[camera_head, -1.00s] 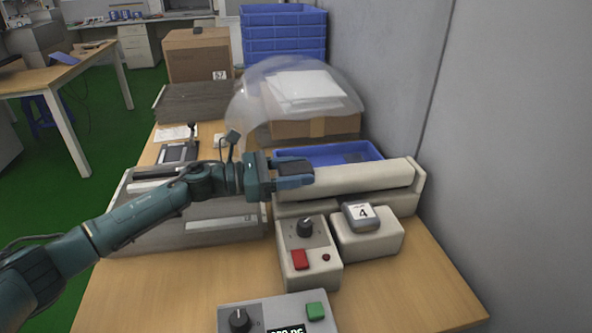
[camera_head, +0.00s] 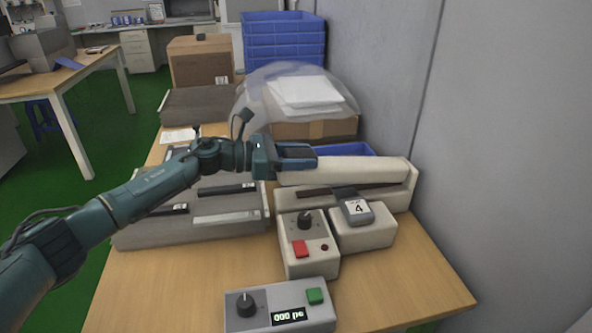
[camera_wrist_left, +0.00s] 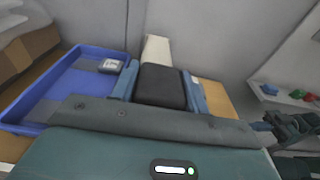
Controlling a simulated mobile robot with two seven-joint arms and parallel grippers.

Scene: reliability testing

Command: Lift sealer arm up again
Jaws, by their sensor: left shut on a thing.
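The sealer's cream arm (camera_head: 362,170) is tilted up from its cream base (camera_head: 395,196), with a dark gap between them that is widest toward its left end. My left gripper (camera_head: 304,161) is shut on the left end of the sealer arm. In the left wrist view the fingers of my left gripper (camera_wrist_left: 160,88) close around the arm, and the cream far part of the sealer arm (camera_wrist_left: 156,50) sticks out beyond them. The sealer's control box (camera_head: 308,240) with a black knob and a red button stands in front.
A blue tray (camera_wrist_left: 60,82) lies behind the sealer. A small device marked 4 (camera_head: 357,211) sits on a cream block. A grey box with a display (camera_head: 278,310) is at the front. A grey wall (camera_head: 500,150) stands close on the right. Blue crates (camera_head: 284,45) stand at the back.

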